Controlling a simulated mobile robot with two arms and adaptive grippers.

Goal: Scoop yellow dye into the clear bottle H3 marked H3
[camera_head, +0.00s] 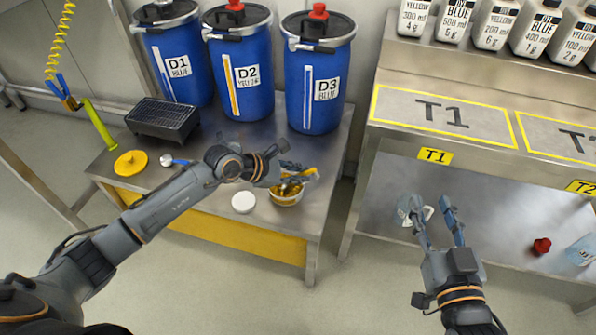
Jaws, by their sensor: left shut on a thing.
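My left gripper (286,176) is over a small tub of yellow dye (286,199) at the right end of the low steel table. It is shut on what looks like a scoop, with a yellow part (311,173) showing beside the fingers. The scoop's bowl is mostly hidden. My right gripper (432,204) is open, with its fingers apart over the lower shelf of the right bench. A clear object (405,206), perhaps a bottle, is beside its left finger. A pale bottle (582,250) is at the right edge. I cannot read H3 on either.
Blue drums D1 (176,60), D2 (239,72) and D3 (316,80) stand behind. A red cap (541,246) is on the lower shelf. Several labelled bottles line the upper shelf.

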